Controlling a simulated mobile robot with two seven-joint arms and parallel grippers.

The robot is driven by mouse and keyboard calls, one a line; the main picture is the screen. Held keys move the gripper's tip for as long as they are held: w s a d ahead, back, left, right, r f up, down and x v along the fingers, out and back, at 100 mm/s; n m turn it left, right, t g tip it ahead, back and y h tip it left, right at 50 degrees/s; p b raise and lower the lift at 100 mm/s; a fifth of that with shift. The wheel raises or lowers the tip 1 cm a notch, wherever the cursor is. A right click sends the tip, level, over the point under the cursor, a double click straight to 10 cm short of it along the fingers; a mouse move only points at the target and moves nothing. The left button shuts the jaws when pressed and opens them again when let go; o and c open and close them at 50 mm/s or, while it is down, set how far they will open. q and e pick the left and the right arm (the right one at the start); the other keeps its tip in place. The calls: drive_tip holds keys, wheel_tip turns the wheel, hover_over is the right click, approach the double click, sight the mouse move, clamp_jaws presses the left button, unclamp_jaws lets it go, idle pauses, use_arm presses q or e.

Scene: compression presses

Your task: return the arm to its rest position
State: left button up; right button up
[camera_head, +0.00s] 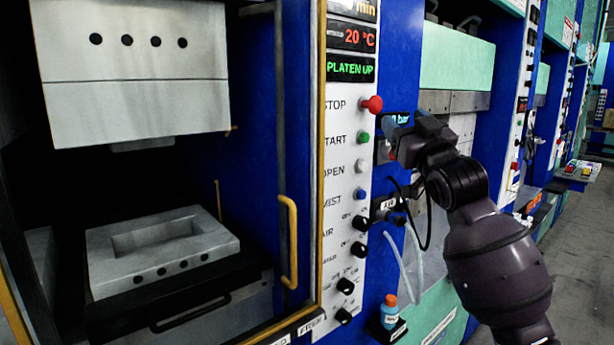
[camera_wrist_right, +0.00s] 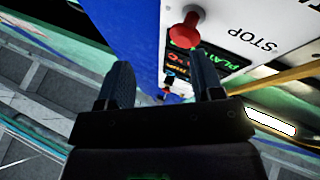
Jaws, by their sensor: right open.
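My right gripper (camera_head: 392,140) is at the right of the press's control panel, level with the red STOP button (camera_head: 372,104) and the green START button (camera_head: 363,138). It is open and nothing shows between its fingers. In the right wrist view its two dark fingers (camera_wrist_right: 165,90) stand apart, with the red button (camera_wrist_right: 186,30) beyond them. My right arm (camera_head: 490,250) reaches in from the lower right of the head view. My left gripper is not in view.
The press stands open at left, with an upper block (camera_head: 130,60) above a lower mould (camera_head: 160,250). A yellow handle (camera_head: 289,240) sticks out beside the panel (camera_head: 340,190). A small blue bottle (camera_head: 389,315) stands below. Grey floor (camera_head: 580,240) is clear at right.

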drive_tip(key=s+d+f+g+h, duration=0.1)
drive_tip(key=s+d+f, duration=0.15)
drive_tip(key=f, duration=0.95)
drive_tip(key=s+d+f+m+g+h, duration=0.15)
drive_tip(key=s+f, duration=0.25)
drive_tip(key=f, duration=0.7)
drive_tip(key=s+d+f+g+h, duration=0.1)
drive_tip(key=s+f, duration=0.2)
drive_tip(key=f, duration=0.9)
drive_tip(key=s+d+f+m+g+h, duration=0.1)
drive_tip(key=s+d+f+g, duration=0.1)
drive_tip(key=s+f, duration=1.1)
drive_tip(key=s+d+f+m+g+h, duration=0.2)
drive_tip(key=s+f+g, duration=0.3)
drive_tip(key=s+f, duration=0.8)
drive_tip(key=shift+s+f, duration=0.35)
drive_tip(key=shift+s, duration=0.35)
